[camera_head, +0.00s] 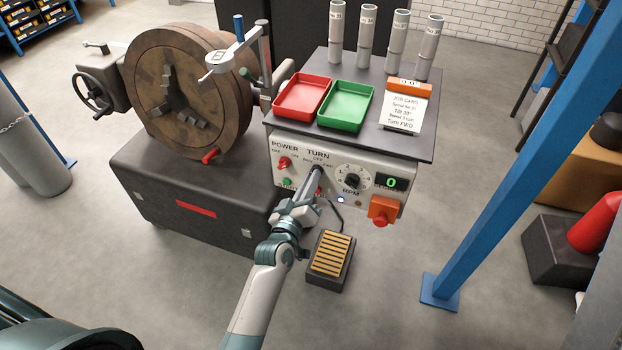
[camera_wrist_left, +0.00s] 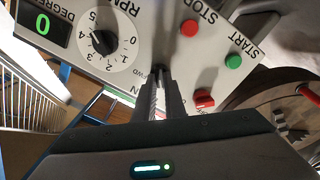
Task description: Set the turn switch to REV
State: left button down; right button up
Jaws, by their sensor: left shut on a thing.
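The turn switch (camera_head: 318,168) is on the white control panel (camera_head: 345,207), below the word TURN with REV, OFF and FWD labels around it. My left gripper (camera_head: 317,176) reaches it from below and is shut on its knob. In the left wrist view the two fingers (camera_wrist_left: 162,92) are close together at the panel, with the dark knob (camera_wrist_left: 158,72) at their tips. The fingers hide most of the switch, so I cannot tell which label it points to. My right gripper is not in view.
A red POWER switch (camera_head: 284,162) sits left of the turn switch. The RPM dial (camera_head: 351,180), a display (camera_head: 391,183) reading 0 and an orange-housed red button (camera_head: 382,211) are to the right. A foot pedal (camera_head: 331,257) lies below. The job card (camera_head: 405,107) reads Turn FWD.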

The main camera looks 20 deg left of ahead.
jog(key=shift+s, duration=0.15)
pick_arm(q)
jog(key=c, duration=1.8)
grip_release()
jog(key=shift+s, duration=0.1)
